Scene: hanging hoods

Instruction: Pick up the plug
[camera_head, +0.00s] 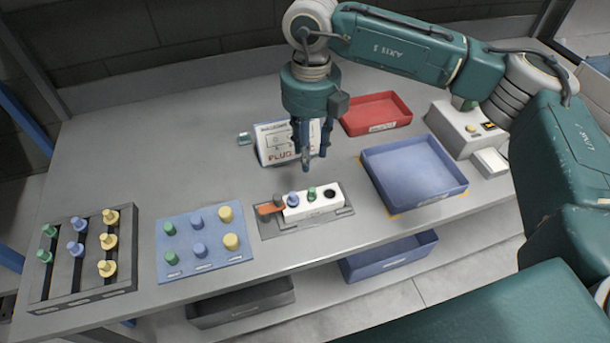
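My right gripper (314,152) points down above the table, behind the white block and in front of the card. Its fingers are spread apart with nothing visible between them. The white block (310,206) holds a blue plug (292,199) and a green plug (312,194) upright, with a dark empty hole (328,194) at its right end. More plugs stand on the blue mat (184,231), among them a yellow plug (231,241). The dark rack (76,293) at left holds green, blue and yellow plugs. My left gripper is not in view.
A blue tray (416,203) and a red tray (376,114) stand right of the gripper, both empty. A card marked PLUG (270,145) stands behind it. A grey control box (455,130) is at far right. Bins sit on a lower shelf. The table's back left is clear.

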